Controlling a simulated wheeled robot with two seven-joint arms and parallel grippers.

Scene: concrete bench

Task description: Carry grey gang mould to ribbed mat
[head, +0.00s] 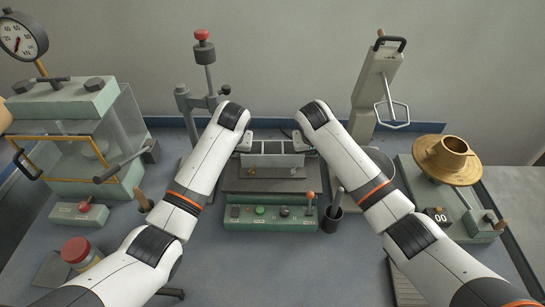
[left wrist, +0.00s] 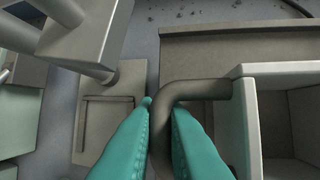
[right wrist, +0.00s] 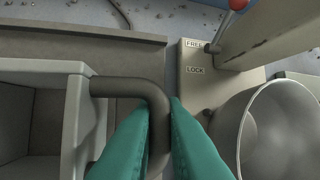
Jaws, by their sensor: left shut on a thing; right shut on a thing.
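The grey gang mould (head: 272,160) is at the middle back of the bench, over a dark flat plate (head: 265,185). I cannot tell whether it touches the plate. It has open compartments and a bent dark handle at each end. My left gripper (head: 246,143) is shut on the left handle (left wrist: 200,90), its teal fingers on either side of the bar. My right gripper (head: 299,142) is shut on the right handle (right wrist: 125,88) in the same way. The ribbed mat (head: 405,288) lies at the front right, partly hidden by my right arm.
A green control box (head: 270,217) with buttons and a lever stands in front of the plate. A dark cup (head: 332,218) is beside it. A green press (head: 75,130) stands left, a scale with a brass bowl (head: 448,160) right. A white bucket (right wrist: 285,125) is close to my right gripper.

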